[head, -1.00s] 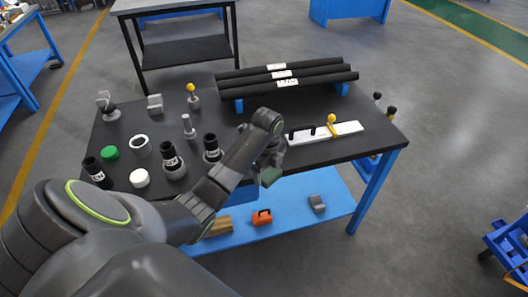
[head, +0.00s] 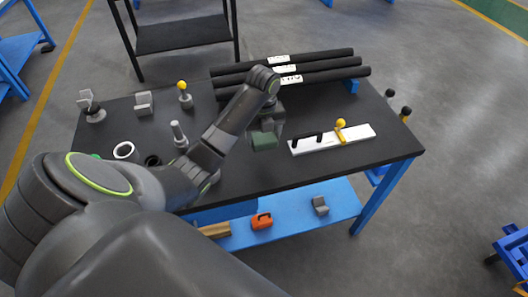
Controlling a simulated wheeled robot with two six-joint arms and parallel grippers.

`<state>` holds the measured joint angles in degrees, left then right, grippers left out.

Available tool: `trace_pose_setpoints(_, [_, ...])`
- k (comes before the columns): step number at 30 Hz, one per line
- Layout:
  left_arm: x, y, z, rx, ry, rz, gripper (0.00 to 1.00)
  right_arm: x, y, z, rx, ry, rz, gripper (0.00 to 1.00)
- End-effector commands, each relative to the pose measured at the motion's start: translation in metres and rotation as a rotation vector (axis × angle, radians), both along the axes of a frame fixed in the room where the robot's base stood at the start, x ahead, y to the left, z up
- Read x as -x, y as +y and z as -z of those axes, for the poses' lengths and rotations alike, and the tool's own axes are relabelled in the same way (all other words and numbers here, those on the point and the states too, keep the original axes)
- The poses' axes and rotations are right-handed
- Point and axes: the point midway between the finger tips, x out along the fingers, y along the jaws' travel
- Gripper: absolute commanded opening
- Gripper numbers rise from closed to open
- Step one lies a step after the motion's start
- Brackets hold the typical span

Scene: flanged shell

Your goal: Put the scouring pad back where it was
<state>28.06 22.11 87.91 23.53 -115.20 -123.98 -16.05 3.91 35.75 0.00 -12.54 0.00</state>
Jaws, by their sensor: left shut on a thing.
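A dark green block, which looks like the scouring pad (head: 264,141), is held at the end of my left arm in the head view. My left gripper (head: 265,129) is shut on it, over the middle of the black table top. The pad is left of the white board with black handles. Whether it touches the table top cannot be told. My right gripper is not in view.
Black bars (head: 300,75) lie along the back of the table (head: 375,170). The white board (head: 335,138) carries a yellow-knobbed clamp (head: 340,125). Small grey fixtures stand at left. The lower blue shelf (head: 290,212) holds an orange object (head: 261,221) and a grey block (head: 320,205).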

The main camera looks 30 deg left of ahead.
Motion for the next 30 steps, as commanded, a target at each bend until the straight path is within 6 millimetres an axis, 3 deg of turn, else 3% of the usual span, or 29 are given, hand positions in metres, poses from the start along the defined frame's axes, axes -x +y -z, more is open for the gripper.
trace_pose_setpoints(6, [0.000, 0.000, 0.033, 0.000, 0.000, -0.001, 0.43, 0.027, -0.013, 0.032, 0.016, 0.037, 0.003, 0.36])
trace_pose_setpoints(11, [0.000, 0.000, 0.051, 0.000, 0.000, -0.001, 0.43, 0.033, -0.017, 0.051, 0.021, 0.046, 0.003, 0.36])
trace_pose_setpoints(22, [0.001, -0.001, 0.092, 0.001, 0.002, -0.001, 0.43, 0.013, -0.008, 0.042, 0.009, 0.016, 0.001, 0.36])
trace_pose_setpoints(30, [0.001, 0.000, 0.095, -0.001, -0.001, -0.001, 0.43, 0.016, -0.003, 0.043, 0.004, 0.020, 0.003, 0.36])
